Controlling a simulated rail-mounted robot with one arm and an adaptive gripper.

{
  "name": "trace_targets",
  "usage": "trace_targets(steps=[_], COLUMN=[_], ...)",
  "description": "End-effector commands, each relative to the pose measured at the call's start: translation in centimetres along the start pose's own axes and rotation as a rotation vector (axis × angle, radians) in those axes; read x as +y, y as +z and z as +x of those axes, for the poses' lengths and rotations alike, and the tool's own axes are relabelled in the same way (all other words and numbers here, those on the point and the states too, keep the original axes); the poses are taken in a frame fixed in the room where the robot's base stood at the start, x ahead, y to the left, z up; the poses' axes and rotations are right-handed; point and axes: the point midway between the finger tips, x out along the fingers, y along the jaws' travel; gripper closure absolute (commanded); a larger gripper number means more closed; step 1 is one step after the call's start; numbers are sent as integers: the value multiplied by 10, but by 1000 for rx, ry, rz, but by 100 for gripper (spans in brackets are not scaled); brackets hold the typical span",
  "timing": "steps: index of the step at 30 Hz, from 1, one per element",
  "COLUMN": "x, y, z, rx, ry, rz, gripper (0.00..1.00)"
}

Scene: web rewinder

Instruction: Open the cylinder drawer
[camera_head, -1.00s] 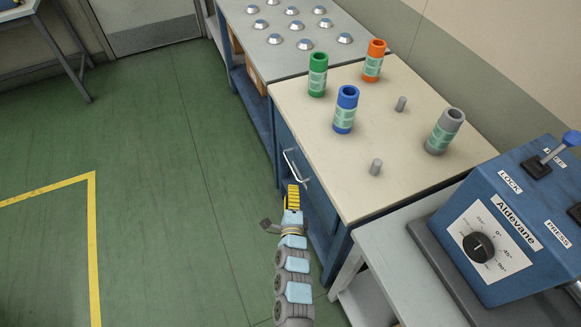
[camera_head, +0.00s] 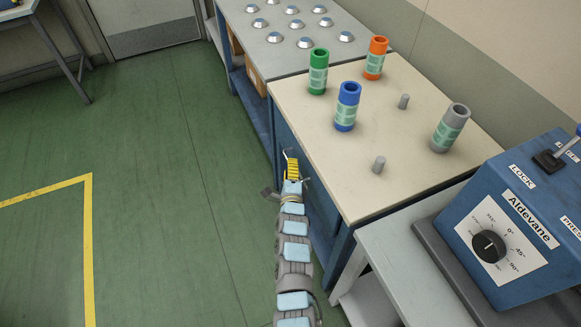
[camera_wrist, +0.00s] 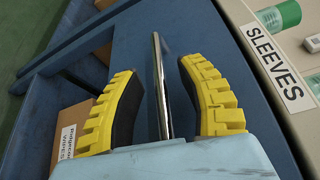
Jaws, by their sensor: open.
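The drawer front (camera_wrist: 215,45) is blue, on the side of a cabinet with a cream top (camera_head: 330,150). Its metal bar handle (camera_wrist: 161,85) shows in the wrist view, between the two yellow-and-black fingers of my gripper (camera_wrist: 158,95). The fingers are open, with a gap on each side of the bar. In the head view my gripper (camera_head: 292,168) is at the cabinet's blue front and covers most of the handle (camera_head: 288,153). The drawer looks shut. A label reading SLEEVES (camera_wrist: 273,60) is on the cream edge in the wrist view.
Green (camera_head: 318,72), blue (camera_head: 346,107), orange (camera_head: 375,58) and grey (camera_head: 449,128) cylinders stand on the top, with two short pegs. A blue Aldevane control box (camera_head: 520,220) is at the right. A cardboard box (camera_wrist: 75,130) sits on a shelf beside the drawer. Green floor at left is clear.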

Motion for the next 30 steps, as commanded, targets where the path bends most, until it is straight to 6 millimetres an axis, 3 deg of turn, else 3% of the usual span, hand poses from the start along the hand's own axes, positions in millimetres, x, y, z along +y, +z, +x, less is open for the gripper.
trace_targets(steps=[6, 17, 18, 22, 30], x=[0, 0, 0, 0, 0], y=[-1, -1, 0, 0, -1], z=[13, 15, 15, 15, 15], rx=[1, 1, 1, 1, 2], ry=[-1, 0, 0, 0, 1], rz=[0, 0, 0, 0, 0], gripper=[61, 61, 63, 100, 100])
